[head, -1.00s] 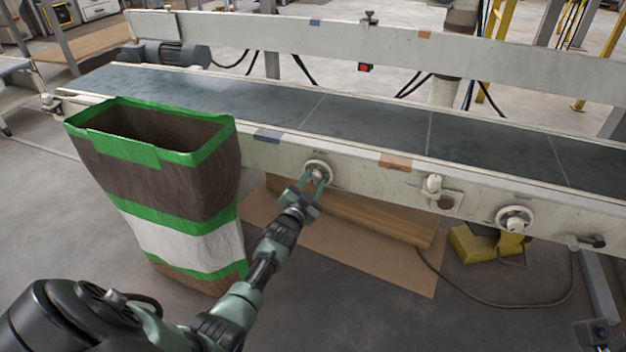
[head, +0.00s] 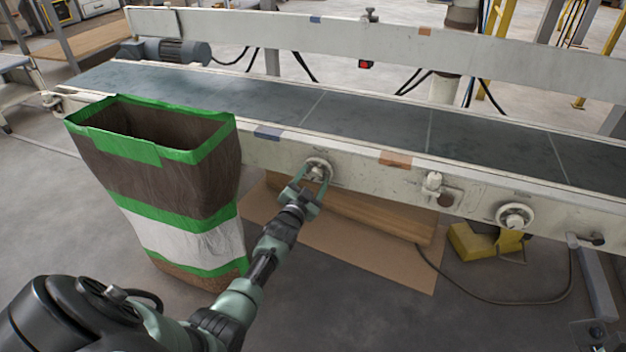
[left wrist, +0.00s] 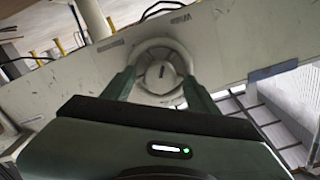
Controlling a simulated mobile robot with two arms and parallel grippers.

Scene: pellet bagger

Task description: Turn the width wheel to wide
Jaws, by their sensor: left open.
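The width wheel (head: 318,168) is a round pale wheel on the conveyor's front side panel; in the left wrist view the wheel (left wrist: 162,72) lies straight ahead, with a dark mark on its hub. A label reading roughly "Width" (left wrist: 181,19) is above it. My left gripper (head: 314,180) is open, its two green fingers at the wheel. In the left wrist view the left gripper (left wrist: 158,84) has one finger on each side of the wheel's lower part; contact is not clear. My right gripper is not in view.
A second wheel (head: 515,216) and a knob (head: 433,184) are farther right on the conveyor panel. A large green-banded bag (head: 180,195) stands left of my arm. Cardboard (head: 375,262) and a yellow block (head: 472,243) lie below the conveyor.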

